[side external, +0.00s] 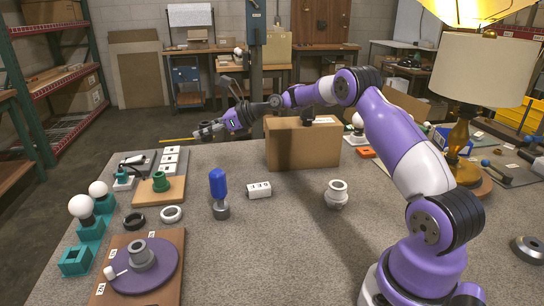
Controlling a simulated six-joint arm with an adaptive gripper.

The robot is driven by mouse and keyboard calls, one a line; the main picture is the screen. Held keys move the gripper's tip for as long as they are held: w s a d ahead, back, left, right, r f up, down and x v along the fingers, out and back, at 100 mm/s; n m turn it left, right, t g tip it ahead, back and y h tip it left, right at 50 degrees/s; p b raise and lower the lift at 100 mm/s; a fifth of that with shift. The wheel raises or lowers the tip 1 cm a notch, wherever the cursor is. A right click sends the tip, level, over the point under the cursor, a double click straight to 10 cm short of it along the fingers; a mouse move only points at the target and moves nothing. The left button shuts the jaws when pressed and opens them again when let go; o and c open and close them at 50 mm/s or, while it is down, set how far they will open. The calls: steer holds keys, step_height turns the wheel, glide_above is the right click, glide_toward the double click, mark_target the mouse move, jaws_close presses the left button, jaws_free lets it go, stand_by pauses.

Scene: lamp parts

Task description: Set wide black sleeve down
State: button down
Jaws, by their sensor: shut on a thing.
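My gripper (207,129) is at the far left end of my arm, beyond the back edge of the table and left of the cardboard box. It is small in this view. A wide, low black ring (134,220) lies flat on the table at the left, well apart from my gripper. A pale ring (172,214) lies just right of it. I cannot tell whether the black ring is the sleeve of the task.
A cardboard box (303,143) stands at the back. A blue-handled tool (218,190), a white label block (259,190) and a grey fitting (336,194) stand mid-table. Lamp bulbs in green holders (90,229) and a board with a purple disc (159,273) are left. The front middle is clear.

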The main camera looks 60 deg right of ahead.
step_height(320, 180, down, 13)
steer(key=shift+a+f, duration=0.1)
steer(key=shift+f, duration=0.05)
stand_by(0.4)
steer(key=shift+f, duration=0.15)
steer(key=c, duration=0.5)
jaws_free()
steer(key=shift+c, duration=0.2)
